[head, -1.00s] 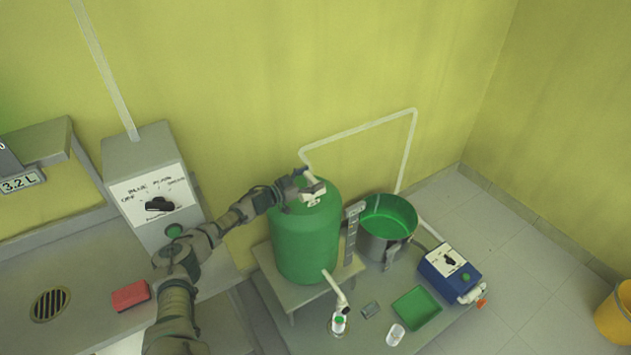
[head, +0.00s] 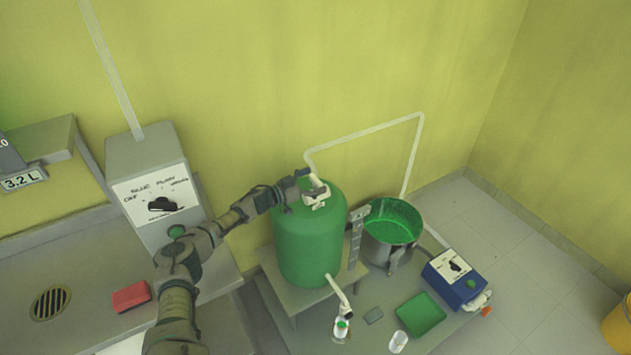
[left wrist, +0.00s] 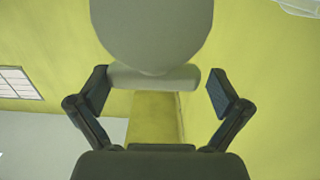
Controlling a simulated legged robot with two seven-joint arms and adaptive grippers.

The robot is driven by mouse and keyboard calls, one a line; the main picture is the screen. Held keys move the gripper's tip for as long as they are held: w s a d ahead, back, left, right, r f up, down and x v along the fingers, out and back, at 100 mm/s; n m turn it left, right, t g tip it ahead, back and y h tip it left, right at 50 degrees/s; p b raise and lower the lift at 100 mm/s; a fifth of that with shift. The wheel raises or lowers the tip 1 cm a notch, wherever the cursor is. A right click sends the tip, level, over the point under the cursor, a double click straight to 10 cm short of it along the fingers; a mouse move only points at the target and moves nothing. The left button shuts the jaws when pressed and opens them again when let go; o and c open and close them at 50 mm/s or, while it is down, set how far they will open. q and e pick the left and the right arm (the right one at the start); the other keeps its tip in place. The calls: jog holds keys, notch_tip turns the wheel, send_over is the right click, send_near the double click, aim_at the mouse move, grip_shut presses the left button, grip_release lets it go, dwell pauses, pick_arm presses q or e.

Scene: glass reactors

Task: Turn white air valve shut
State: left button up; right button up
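The white air valve (head: 316,191) sits on top of the green tank (head: 308,245), where the white pipe comes down. My left gripper (head: 301,180) is at the tank top, right beside the valve. In the left wrist view, my left gripper (left wrist: 158,90) has its two fingers spread apart. A pale valve part (left wrist: 150,76) with a rounded body and a crossbar shows between or just beyond the fingertips. The left finger is close to the bar's left end; whether they touch I cannot tell. A small gap shows at the right finger. My right gripper is out of view.
A grey control box (head: 150,185) with a black knob stands left of the tank. A steel pot (head: 390,245) with green inside and a blue box (head: 455,278) stand to the right. A green tray (head: 421,314) lies in front. The white pipe (head: 365,130) runs along the wall.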

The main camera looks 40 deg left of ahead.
aim_at(313, 182)
pick_arm(q)
jog(key=shift+s, duration=0.15)
jog(key=v, duration=0.6)
jog(key=shift+f, duration=0.15)
jog(key=shift+s+a, duration=0.3)
jog(key=shift+s, duration=0.2)
